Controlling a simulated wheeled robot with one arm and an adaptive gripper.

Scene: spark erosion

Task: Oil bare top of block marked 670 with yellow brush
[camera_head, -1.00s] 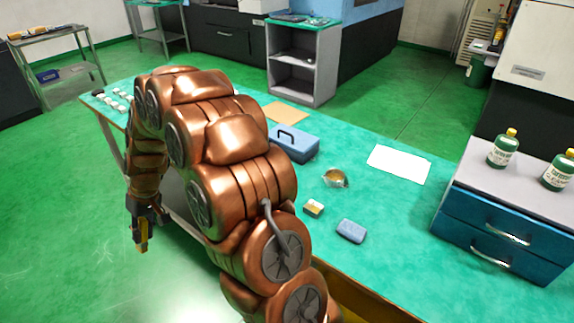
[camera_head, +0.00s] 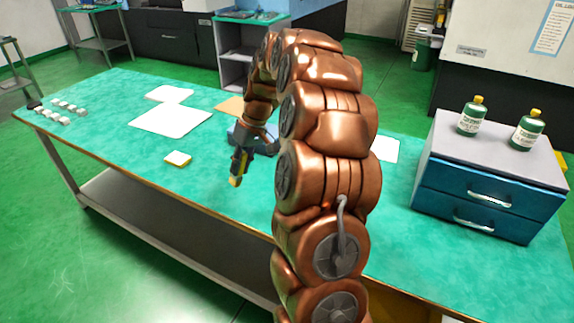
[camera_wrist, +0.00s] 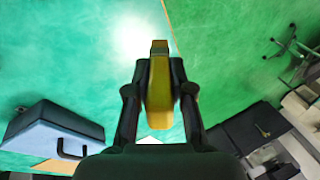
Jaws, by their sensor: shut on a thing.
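My gripper (camera_head: 240,165) is shut on the yellow brush (camera_wrist: 159,88), which stands out between the two fingers in the wrist view. In the head view the brush's yellow end points down over the table. Several small pale blocks (camera_head: 66,112) stand in rows at the table's far left end, well left of my gripper. Their markings are too small to read, so I cannot tell which is 670. My arm covers the middle of the table.
White sheets (camera_head: 170,120) and a small white-and-yellow item (camera_head: 177,158) lie on the green table (camera_head: 110,140), left of my gripper. A blue case (camera_wrist: 60,128) shows in the wrist view. Blue drawers (camera_head: 480,190) with two green bottles (camera_head: 471,117) stand right.

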